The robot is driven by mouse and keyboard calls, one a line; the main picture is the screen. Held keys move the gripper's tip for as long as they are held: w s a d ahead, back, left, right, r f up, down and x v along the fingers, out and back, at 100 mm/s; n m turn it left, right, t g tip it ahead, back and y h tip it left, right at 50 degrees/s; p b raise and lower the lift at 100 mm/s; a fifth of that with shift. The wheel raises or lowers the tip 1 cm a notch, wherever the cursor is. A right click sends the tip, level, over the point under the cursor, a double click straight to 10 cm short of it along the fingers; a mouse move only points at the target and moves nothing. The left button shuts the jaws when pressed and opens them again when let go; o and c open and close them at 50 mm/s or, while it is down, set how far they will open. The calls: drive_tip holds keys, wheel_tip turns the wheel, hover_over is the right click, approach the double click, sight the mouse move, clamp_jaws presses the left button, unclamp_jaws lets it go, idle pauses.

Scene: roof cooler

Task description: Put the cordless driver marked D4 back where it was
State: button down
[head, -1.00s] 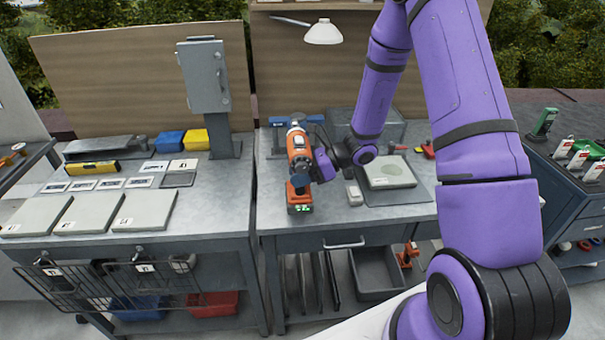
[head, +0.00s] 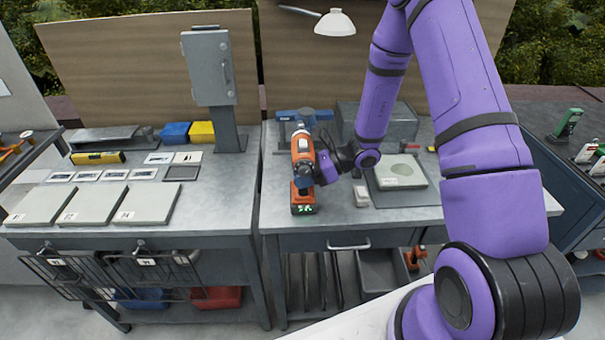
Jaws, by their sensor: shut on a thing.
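An orange and black cordless driver (head: 302,160) is upright in the head view, near the front edge of the middle workbench (head: 232,215). A green lit display shows on its battery base. My gripper (head: 318,168) is shut on the driver from its right side. The fingers are partly hidden by the driver. I cannot tell whether the base touches the bench, and no D4 mark is readable. A second orange tool (head: 414,256) stands on the lower shelf, right of a grey bin.
A blue vise (head: 303,115) stands behind the driver. Left are a grey box on a post (head: 208,68), slabs (head: 147,204) and wire baskets (head: 120,275). A lamp (head: 334,22) hangs above.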

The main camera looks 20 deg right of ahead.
drive_tip(key=c, duration=0.6)
unclamp_jaws()
drive_tip(key=shift+f, duration=0.1)
